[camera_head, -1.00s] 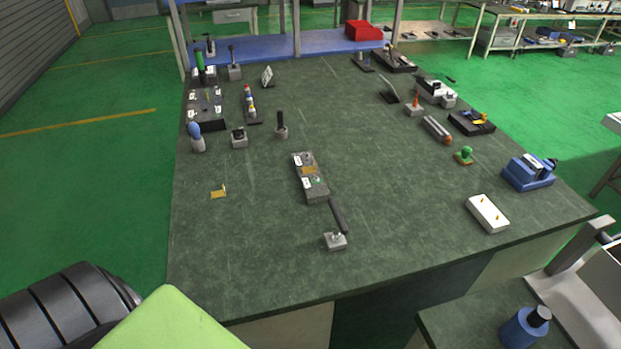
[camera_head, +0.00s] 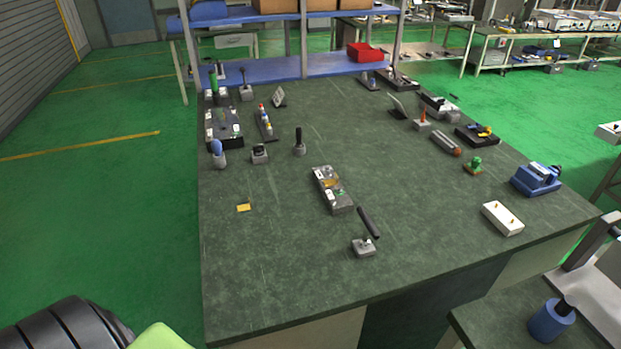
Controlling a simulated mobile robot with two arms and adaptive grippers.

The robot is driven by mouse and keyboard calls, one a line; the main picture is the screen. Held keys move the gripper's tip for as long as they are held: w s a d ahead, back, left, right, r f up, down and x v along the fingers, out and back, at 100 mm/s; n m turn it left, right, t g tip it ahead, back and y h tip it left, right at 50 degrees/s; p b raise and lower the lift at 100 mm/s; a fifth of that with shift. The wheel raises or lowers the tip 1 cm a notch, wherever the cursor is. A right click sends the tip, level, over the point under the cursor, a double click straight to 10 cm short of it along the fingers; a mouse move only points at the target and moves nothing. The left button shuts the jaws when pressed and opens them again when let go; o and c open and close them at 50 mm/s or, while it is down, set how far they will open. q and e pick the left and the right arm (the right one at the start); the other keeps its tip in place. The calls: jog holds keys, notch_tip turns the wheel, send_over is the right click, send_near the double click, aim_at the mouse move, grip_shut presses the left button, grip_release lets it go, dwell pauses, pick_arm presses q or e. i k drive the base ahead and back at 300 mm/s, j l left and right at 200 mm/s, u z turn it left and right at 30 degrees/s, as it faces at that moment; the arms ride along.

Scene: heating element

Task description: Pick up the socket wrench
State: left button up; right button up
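No tool in view can be told for sure as the socket wrench. A tool with a black handle (camera_head: 369,222) leans in a small grey block holder (camera_head: 363,249) near the table's front middle; its shape could fit a wrench, but its head is too small to make out. Another black upright handle (camera_head: 299,136) stands in a grey holder farther back. Neither of my grippers is in view.
The dark green worktable (camera_head: 290,270) has free room at its front left. A fixture block (camera_head: 332,190) lies mid-table, with a small yellow piece (camera_head: 244,208) left of it. A white box (camera_head: 502,218) and blue device (camera_head: 537,179) stand at right.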

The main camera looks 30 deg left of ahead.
aim_at(370, 227)
jog(key=k+j+z, duration=0.15)
jog(key=k+j, duration=0.15)
jog(key=j, duration=0.25)
jog(key=k+j+z, duration=0.15)
jog(key=k+j, duration=0.2)
jog(key=j, duration=0.2)
jog(key=k+j+z, duration=0.15)
jog(key=k+j, duration=0.2)
jog(key=j+z, duration=0.2)
jog(key=j, duration=0.7)
jog(key=j+z, duration=0.2)
jog(key=j, duration=0.7)
jog(key=j+z, duration=0.2)
jog(key=j, duration=0.65)
jog(key=i+j, duration=0.15)
jog(key=j, duration=0.25)
jog(key=i+j+z, duration=0.15)
jog(key=j, duration=0.2)
jog(key=i+j, duration=0.1)
jog(key=j, duration=0.3)
jog(key=i+j+z, duration=0.15)
jog(key=j, duration=0.2)
